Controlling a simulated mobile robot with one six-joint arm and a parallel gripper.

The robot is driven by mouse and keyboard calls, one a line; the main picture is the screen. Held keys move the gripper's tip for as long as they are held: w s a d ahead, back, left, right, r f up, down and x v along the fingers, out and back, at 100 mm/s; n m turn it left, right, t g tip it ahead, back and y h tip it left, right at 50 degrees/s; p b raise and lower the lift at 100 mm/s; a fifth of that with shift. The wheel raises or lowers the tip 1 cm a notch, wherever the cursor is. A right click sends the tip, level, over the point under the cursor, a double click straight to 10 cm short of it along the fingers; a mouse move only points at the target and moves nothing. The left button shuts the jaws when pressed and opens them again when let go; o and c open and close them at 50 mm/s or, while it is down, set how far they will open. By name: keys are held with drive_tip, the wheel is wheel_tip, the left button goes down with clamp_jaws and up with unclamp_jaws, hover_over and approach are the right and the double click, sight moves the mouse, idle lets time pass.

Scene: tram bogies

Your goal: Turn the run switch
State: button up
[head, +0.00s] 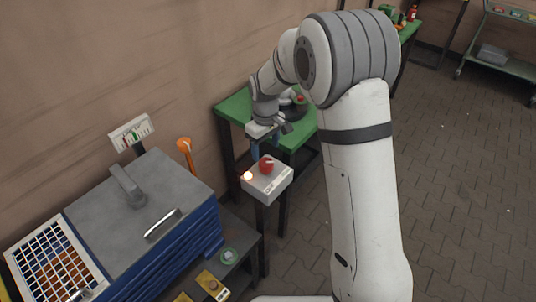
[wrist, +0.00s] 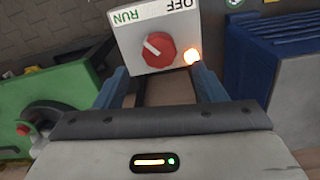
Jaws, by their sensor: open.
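The run switch is a red round knob (wrist: 158,50) on a light grey box (head: 268,184). In the wrist view the box face carries a green RUN label (wrist: 127,17) and an OFF label (wrist: 175,6). The knob's white mark slants to the upper left, on the RUN label's side. An orange lamp (wrist: 192,56) beside the knob is lit. My gripper (wrist: 160,76) is open and empty, its blue fingers apart on either side below the knob. In the head view my gripper (head: 261,150) is just behind the knob; contact cannot be told.
A blue cabinet (head: 180,240) with a grey top stands left of the switch box. A green bench (head: 235,106) is behind it, under my arm. An orange-topped post (head: 184,145) and a white gauge panel (head: 131,132) rise near the wall. Paved floor (head: 465,180) at right is clear.

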sight(266, 162)
wheel_tip(266, 162, down, 7)
drive_tip(key=shift+r+p, duration=0.1)
drive_tip(key=shift+p, duration=0.4)
drive_tip(key=shift+c, duration=0.4)
drive_tip(key=shift+d, duration=0.1)
drive_tip(key=c, duration=0.9)
